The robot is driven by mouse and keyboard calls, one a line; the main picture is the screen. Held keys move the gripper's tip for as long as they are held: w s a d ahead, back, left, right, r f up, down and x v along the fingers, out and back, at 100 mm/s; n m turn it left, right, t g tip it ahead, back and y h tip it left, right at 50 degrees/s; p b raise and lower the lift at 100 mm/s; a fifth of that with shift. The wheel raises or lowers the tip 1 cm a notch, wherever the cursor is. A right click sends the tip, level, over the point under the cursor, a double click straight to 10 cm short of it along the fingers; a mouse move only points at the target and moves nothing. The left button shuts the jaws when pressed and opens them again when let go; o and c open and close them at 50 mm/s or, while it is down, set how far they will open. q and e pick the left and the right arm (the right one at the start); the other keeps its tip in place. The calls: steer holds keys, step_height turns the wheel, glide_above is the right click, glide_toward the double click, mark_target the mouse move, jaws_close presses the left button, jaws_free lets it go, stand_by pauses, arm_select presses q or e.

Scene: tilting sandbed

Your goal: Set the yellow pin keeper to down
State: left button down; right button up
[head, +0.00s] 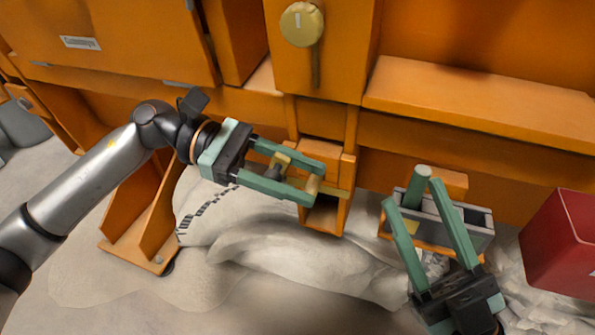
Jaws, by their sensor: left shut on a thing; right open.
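My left gripper (316,185) reaches in from the left, in front of a small orange open-fronted box. It is shut on a yellow piece (313,184), which looks like the yellow pin keeper.
A round yellow knob (302,24) with a hanging lever is on the orange panel above. A red bin (565,245) stands at the far right. An orange bracket (150,225) stands at left. Pale sand (290,255) lies below the box.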

arm_select(q)
steer(key=shift+s+f, duration=0.3)
steer(key=shift+s, duration=0.05)
steer(key=c, duration=0.5)
jaws_free()
steer(key=shift+a, duration=0.15)
steer(key=shift+r, duration=0.15)
steer(key=shift+w+r, duration=0.1)
steer(key=p+v, duration=0.2)
steer(key=v, duration=1)
steer(key=shift+w+a, duration=0.15)
steer(key=shift+c, duration=0.4)
